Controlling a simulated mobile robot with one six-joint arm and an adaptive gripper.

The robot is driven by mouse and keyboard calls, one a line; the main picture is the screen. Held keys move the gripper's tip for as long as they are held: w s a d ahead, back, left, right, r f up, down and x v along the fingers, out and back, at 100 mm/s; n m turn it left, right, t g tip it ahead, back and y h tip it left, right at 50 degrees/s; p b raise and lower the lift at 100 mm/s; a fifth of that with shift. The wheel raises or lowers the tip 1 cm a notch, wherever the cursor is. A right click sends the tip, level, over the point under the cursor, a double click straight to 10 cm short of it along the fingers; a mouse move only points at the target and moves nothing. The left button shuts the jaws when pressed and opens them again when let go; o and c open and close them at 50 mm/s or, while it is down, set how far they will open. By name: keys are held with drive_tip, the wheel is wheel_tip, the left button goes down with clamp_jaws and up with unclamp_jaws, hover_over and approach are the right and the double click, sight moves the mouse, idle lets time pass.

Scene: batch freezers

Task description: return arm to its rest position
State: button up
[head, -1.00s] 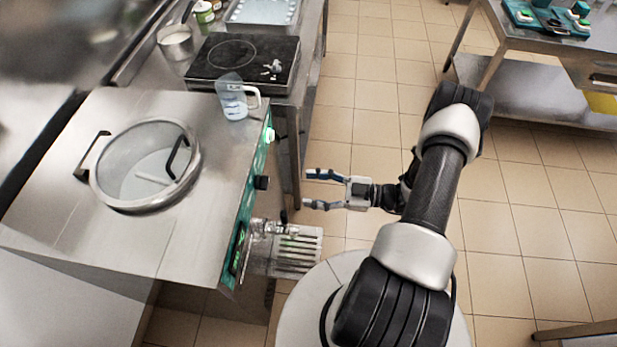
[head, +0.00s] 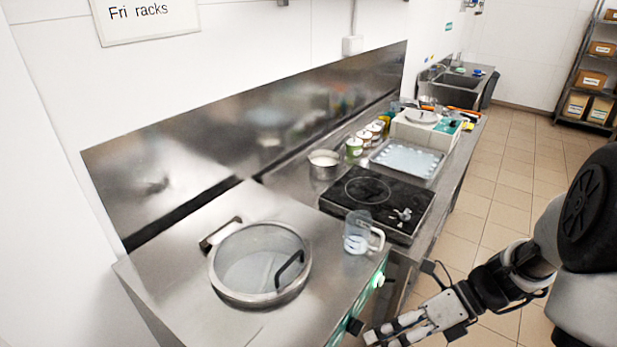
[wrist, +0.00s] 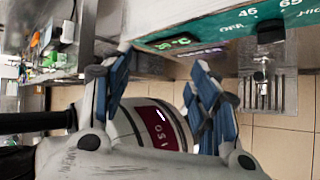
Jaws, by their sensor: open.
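My gripper (head: 398,328) is at the lower right in the head view, in front of the batch freezer (head: 170,270) and beside its front panel. In the wrist view my gripper (wrist: 160,85) shows two blue-padded fingers spread apart with nothing between them. The freezer's green control panel (wrist: 215,42) with lit digits is close beyond the fingertips. My arm reaches in from the right in the head view, bent, with its upper part cut off by the frame edge.
On the freezer top are a round clear lid (head: 258,262) and a measuring jug (head: 358,232) with white contents. A black hob (head: 375,203), a pot (head: 324,165) and a tray (head: 406,159) stand on the counter behind. The tiled floor to the right (head: 487,205) is clear.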

drive_tip(key=s+r+n+t+h, duration=0.3)
drive_tip(key=s+r+n+h, duration=0.2)
drive_tip(key=n, duration=1)
drive_tip(key=s+r+n+t+h, duration=0.2)
drive_tip(key=s+r+n+h, duration=0.3)
drive_tip(key=n, duration=1)
wheel_tip(320, 180, up, 4)
drive_tip(key=shift+a+f+t, duration=0.15)
drive_tip(key=shift+a+t, duration=0.25)
drive_tip(key=shift+a, duration=0.1)
